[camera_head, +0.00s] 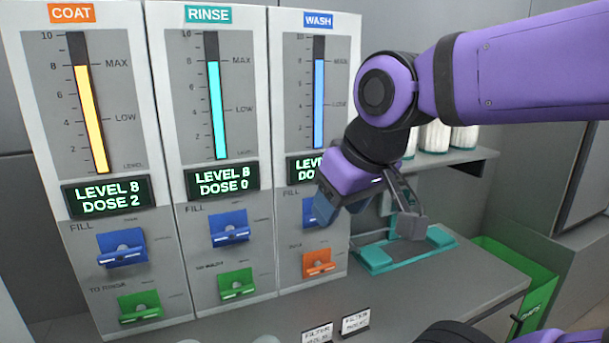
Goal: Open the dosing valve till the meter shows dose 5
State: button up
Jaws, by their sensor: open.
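Three tall panels stand side by side: COAT (72,13), RINSE (208,14) and WASH (318,19). The COAT display (108,196) reads level 8, dose 2. The RINSE display (222,180) reads level 8, dose 0. The WASH display (301,168) is partly hidden by my gripper, so its dose cannot be read. Blue fill levers show on COAT (122,248), RINSE (229,228) and WASH (308,212), the last partly covered. Lower levers are green on COAT (140,306) and RINSE (237,285), orange on WASH (319,263). My gripper (367,218) is open before the WASH panel's right side, apparently empty.
A teal frame-like tray (376,261) lies on the grey counter right of the panels. A shelf with white containers (435,137) stands behind my arm. A green bin (530,283) is at the right. Two small label cards (355,322) stand at the counter's front.

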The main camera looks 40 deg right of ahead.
aim_at(318, 268)
jog(key=z, duration=0.7)
